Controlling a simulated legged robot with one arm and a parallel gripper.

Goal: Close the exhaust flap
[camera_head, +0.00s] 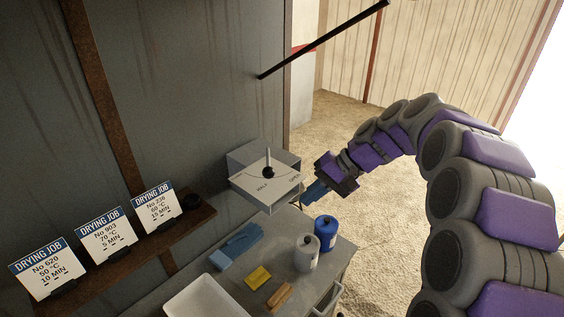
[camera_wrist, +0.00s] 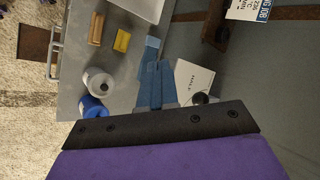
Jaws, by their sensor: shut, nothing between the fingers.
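The exhaust flap control looks like a grey box (camera_head: 250,157) on the wall with a pale, slanted label face (camera_head: 285,190). A dark lever (camera_head: 268,160) stands up from its round hub. I can read "HALF" and, less clearly, "OPEN" on the face. The flap itself cannot be made out. My gripper (camera_head: 314,191), with blue fingers, is just right of the box, apart from the lever. In the wrist view, my gripper (camera_wrist: 155,84) is shut and empty beside the label face (camera_wrist: 193,78), and a dark round knob (camera_wrist: 200,98) shows at its edge, partly hidden.
Below stands a grey table (camera_head: 215,285) with a blue tool (camera_head: 237,245), yellow sponge (camera_head: 258,278), wooden brush (camera_head: 280,296), white tray (camera_head: 203,300), grey bottle (camera_head: 306,254) and blue bottle (camera_head: 326,233). A wall shelf (camera_head: 130,255) holds three drying-job cards. A dark rod (camera_head: 325,38) crosses above.

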